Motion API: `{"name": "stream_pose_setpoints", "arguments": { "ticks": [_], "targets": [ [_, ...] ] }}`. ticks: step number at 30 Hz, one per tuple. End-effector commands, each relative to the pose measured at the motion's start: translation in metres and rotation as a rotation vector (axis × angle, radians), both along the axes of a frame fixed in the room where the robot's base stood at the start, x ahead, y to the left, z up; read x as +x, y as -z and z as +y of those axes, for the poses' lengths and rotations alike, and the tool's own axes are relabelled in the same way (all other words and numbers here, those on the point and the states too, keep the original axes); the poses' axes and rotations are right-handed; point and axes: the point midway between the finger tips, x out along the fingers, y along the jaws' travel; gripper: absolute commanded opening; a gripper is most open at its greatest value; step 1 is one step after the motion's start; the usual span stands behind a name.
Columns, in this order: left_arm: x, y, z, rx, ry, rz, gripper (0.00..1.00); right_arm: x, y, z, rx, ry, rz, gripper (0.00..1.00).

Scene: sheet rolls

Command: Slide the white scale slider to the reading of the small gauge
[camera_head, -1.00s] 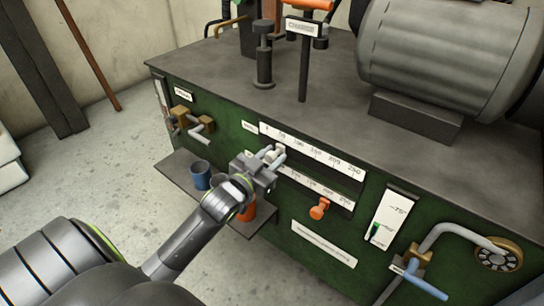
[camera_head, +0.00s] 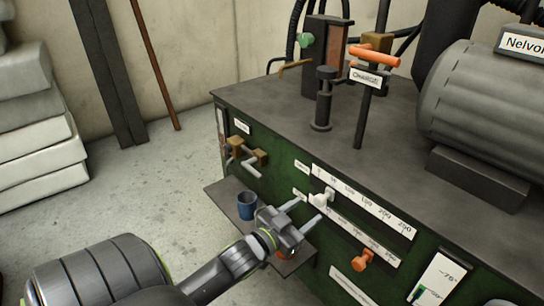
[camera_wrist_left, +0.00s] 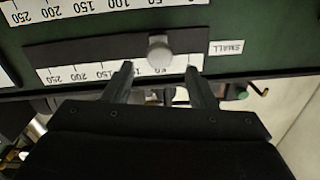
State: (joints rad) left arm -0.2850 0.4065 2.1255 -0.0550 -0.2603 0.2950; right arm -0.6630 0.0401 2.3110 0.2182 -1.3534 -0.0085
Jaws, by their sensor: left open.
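The white scale slider (camera_head: 322,197) sits in a slot on the green panel, near the left end of its scale. In the left wrist view the slider knob (camera_wrist_left: 159,47) is close to the 50 mark, beside a label reading SMALL (camera_wrist_left: 222,47). My left gripper (camera_head: 308,210) is open in front of the panel. In the wrist view its fingers (camera_wrist_left: 160,68) stand on either side of the knob's line, with their tips short of it.
A blue cup (camera_head: 247,205) stands on the shelf (camera_head: 222,192) left of my gripper. A large grey motor (camera_head: 480,110) rests on top.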

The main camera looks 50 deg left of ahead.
Motion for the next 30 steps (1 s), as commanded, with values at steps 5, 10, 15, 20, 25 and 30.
{"name": "stream_pose_setpoints", "arguments": {
  "ticks": [5,10,15,20,25,30],
  "targets": [
    [-0.034,-0.002,0.001,0.001,-0.002,0.004,0.51,0.002,0.008,-0.002,-0.009,0.007,0.032,0.36],
    [-0.058,0.000,0.002,0.002,-0.001,0.002,0.51,-0.001,0.017,-0.004,-0.018,0.011,0.060,0.36],
    [-0.074,0.001,0.003,0.002,-0.002,0.002,0.51,-0.002,0.017,-0.004,-0.019,0.010,0.062,0.36],
    [-0.089,0.005,0.003,0.004,0.002,0.003,0.51,0.000,0.014,-0.002,-0.008,0.005,0.029,0.36],
    [-0.101,0.003,0.003,0.003,0.001,0.002,0.51,0.004,0.001,0.002,0.009,-0.002,-0.018,0.36],
    [-0.107,0.001,0.003,0.000,0.001,0.000,0.51,0.004,-0.006,0.005,0.019,-0.007,-0.040,0.36]
  ]
}}
